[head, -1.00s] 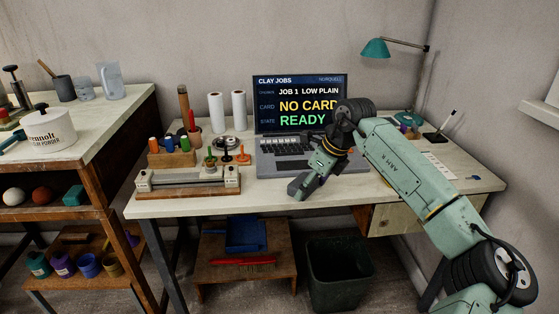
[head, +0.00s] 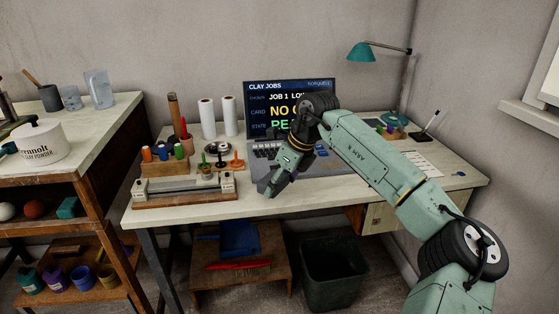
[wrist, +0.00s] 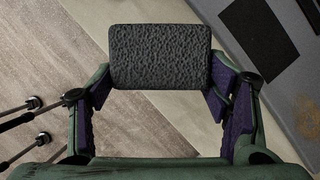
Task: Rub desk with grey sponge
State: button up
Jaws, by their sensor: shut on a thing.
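The grey sponge (wrist: 160,56) is a dark, rough-textured block held between the two fingers of my gripper (wrist: 158,78) in the wrist view. My gripper is shut on it. In the head view my gripper (head: 268,188) is over the front part of the desk (head: 345,193), in front of the laptop. The sponge is hard to make out in the head view. The wrist view shows pale desk surface (wrist: 190,112) beside the sponge. I cannot tell whether the sponge touches the desk.
The laptop (head: 290,85) stands behind my gripper, partly hidden by my arm. A roller press (head: 185,190) and small stamps (head: 222,158) are to the left. A paper sheet (head: 418,163) and a teal lamp (head: 362,52) are to the right. A bin (head: 335,270) stands below.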

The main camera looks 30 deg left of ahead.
jog(key=shift+r+p, duration=1.5)
jog(key=shift+r, duration=1.15)
